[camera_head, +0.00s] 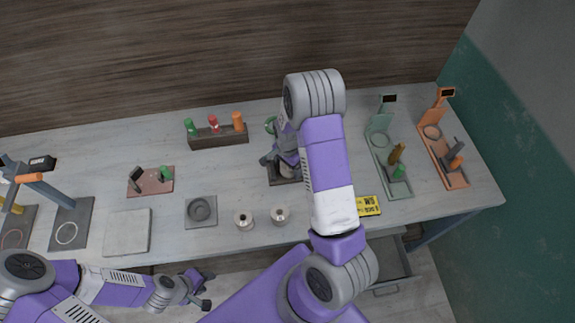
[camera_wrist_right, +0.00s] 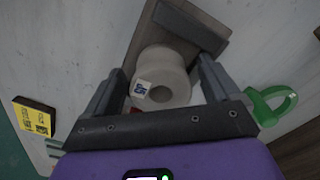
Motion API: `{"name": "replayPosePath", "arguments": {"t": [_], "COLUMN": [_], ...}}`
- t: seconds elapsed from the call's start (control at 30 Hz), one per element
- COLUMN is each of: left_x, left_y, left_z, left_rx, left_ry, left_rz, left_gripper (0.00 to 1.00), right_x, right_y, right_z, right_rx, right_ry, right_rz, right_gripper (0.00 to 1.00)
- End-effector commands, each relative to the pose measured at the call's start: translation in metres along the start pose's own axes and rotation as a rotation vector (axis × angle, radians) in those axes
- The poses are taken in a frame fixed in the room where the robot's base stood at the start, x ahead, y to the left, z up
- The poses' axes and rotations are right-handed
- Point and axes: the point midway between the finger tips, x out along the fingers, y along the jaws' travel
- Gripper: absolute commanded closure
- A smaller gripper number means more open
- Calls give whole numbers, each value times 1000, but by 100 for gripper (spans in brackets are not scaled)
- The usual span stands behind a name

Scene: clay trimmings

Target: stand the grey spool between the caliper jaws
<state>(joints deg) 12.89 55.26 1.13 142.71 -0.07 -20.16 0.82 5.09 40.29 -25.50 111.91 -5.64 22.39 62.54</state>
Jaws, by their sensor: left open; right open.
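In the right wrist view a pale grey spool (camera_wrist_right: 165,62) with a round hole and a small blue-marked label sits between the fingers of my right gripper (camera_wrist_right: 158,66). The fingers are open on either side of it; contact is not clear. A dark grey bar (camera_wrist_right: 190,27) on a flat base is just beyond the spool; it may be a caliper jaw. In the head view my right gripper (camera_head: 280,162) is low over a dark base (camera_head: 283,181), and my arm hides much there. My left gripper (camera_head: 207,290) is open and empty in front of the table.
Two pale spools (camera_head: 244,220) (camera_head: 280,215) stand near the front edge. A square plate with a round dish (camera_head: 201,211), a rack of coloured bottles (camera_head: 218,138), a yellow block (camera_head: 368,206) and green (camera_head: 381,130) and orange (camera_head: 434,140) stands surround the spot.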

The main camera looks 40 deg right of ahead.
Motion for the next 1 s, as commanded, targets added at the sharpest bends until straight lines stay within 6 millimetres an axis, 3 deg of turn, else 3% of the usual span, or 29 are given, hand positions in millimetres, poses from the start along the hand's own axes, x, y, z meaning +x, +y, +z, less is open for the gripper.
{"name": "replayPosePath", "arguments": {"t": [0.53, 0.7, 1.0], "left_x": [-12, -13, -13], "left_y": [4, 5, 5], "left_z": [0, 1, 1], "left_rx": [0, 0, 0], "left_ry": [0, 0, 0], "left_rz": [0, 0, 0], "left_gripper": [57, 57, 57], "right_x": [-105, -120, -122], "right_y": [-1, 0, 0], "right_z": [0, 0, 0], "right_rx": [-1, -1, 0], "right_ry": [1, 0, 0], "right_rz": [-4, -2, 0], "right_gripper": [11, 11, 11]}}
